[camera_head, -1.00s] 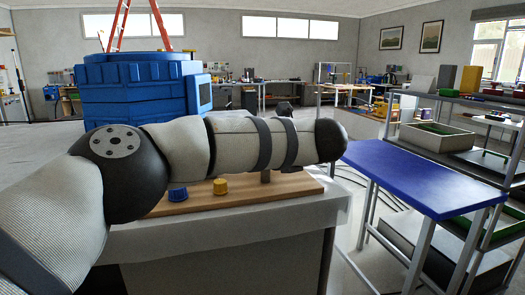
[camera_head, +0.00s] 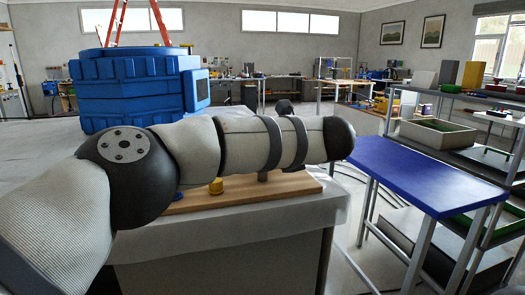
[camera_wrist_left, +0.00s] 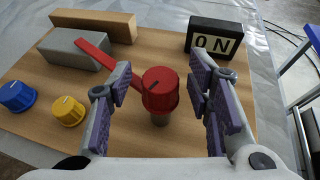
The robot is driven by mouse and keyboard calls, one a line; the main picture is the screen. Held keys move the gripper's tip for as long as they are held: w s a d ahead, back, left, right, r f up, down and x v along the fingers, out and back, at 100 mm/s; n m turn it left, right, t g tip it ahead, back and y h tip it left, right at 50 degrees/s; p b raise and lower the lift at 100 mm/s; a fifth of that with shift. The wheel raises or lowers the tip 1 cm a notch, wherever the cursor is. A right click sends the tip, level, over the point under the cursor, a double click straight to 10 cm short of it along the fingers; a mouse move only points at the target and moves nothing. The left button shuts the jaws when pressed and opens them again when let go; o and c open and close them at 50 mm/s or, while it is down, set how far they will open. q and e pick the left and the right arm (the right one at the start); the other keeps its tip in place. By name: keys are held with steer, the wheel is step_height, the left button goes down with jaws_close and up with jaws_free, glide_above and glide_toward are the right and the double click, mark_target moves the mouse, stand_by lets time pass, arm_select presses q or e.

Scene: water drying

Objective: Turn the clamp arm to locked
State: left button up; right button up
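In the left wrist view a red round knob (camera_wrist_left: 160,88) with a dark mark stands on a short grey post above a wooden board (camera_wrist_left: 165,55). The red clamp arm (camera_wrist_left: 95,45) reaches from beside the knob up and left over a grey block (camera_wrist_left: 75,50). My left gripper (camera_wrist_left: 162,85) is open, with its purple-padded fingers on both sides of the knob. Gaps show between the pads and the knob. In the head view my left arm hides the clamp and the gripper fingers. My right gripper is not in view.
A blue knob (camera_wrist_left: 16,96) and a yellow knob (camera_wrist_left: 68,111) are at the board's left. A wooden bar (camera_wrist_left: 95,24) lies behind the grey block. A blue-topped table (camera_head: 420,175) is to the right.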

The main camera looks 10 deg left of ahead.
arm_select(q)
steer(key=shift+r, duration=0.1)
steer(key=v, duration=1.2)
steer(key=shift+d, duration=0.1)
